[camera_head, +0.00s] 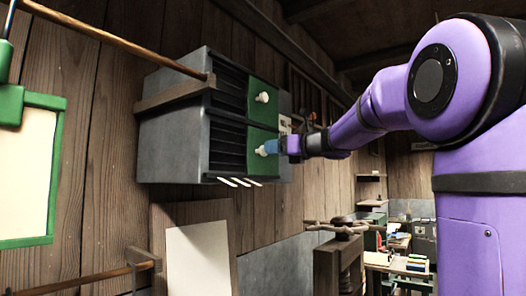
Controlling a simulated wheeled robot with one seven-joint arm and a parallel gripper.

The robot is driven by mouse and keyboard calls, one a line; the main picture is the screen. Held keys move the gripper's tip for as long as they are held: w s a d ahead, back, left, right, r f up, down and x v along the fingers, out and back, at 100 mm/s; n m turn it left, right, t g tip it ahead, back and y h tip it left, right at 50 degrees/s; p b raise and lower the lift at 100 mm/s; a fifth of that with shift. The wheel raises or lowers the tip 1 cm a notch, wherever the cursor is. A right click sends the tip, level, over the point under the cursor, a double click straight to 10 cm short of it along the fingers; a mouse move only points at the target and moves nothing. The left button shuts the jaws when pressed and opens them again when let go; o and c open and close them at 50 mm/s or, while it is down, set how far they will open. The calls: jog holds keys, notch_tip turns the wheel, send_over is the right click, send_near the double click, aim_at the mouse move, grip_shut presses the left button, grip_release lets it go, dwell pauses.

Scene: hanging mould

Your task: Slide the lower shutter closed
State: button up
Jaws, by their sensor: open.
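A grey box (172,148) hangs on the plank wall, with dark slotted openings in its front. The lower green shutter (261,169) stands at the right of the lower slots (227,147), which are uncovered. Its pale knob (260,151) sticks out towards the left. The upper green shutter (265,117) with its own white knob (263,97) sits above it, also right of open slots.
A wooden rod (120,42) runs to the box's upper front. Pale strips (227,181) show under the box. A white panel (198,258) leans below, and a wooden vise (343,228) stands lower right. A green-framed board (32,170) is at left.

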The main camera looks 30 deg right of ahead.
jog(key=shift+x, duration=2.65)
jog(key=shift+c, duration=0.4)
